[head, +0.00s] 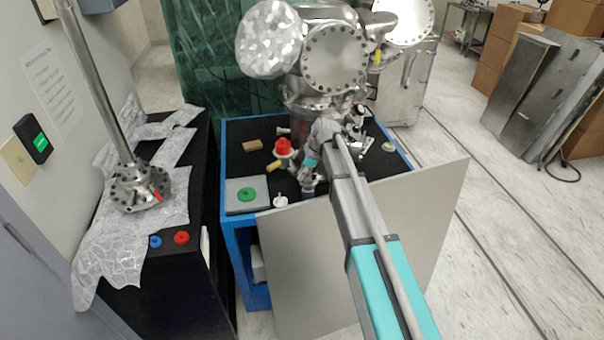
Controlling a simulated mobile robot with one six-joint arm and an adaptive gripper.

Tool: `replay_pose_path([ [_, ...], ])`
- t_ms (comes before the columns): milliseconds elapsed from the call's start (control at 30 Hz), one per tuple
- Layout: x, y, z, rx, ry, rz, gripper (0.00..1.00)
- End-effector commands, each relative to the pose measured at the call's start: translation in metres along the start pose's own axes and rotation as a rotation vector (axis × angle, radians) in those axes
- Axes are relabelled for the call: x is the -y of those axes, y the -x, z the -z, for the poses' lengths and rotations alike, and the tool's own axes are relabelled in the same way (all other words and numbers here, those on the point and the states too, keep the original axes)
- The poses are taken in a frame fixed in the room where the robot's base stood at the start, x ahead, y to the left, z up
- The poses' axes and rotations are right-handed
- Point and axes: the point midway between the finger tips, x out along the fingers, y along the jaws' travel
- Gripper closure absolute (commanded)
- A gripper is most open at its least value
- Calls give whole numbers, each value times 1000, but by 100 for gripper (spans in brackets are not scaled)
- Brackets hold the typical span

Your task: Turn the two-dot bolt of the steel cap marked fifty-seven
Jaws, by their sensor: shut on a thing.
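A round steel cap (335,57) with a ring of bolts is on the front of the steel chamber (312,95). Another round steel cap (405,15) shows at the upper right. I cannot read a number on either cap, and bolt dots are too small to make out. My gripper (308,191) points down low over the black top of the blue-framed table, below and in front of the chamber. It is small here and partly hidden by my wrist. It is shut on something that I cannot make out.
On the black tabletop (240,133) are a green ring on a grey plate (258,206), a red knob (283,147) and a tan block (252,146). A grey panel (430,220) leans in front. A flanged steel post (128,188) stands on the left bench.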

Motion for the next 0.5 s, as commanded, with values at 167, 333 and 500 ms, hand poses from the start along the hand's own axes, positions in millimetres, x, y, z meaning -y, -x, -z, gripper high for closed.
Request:
replay_pose_path([
  [167,0,0,0,1,-25,-11,100],
  [333,1,0,0,2,-108,-46,100],
  [500,0,0,0,3,-203,-84,100],
])
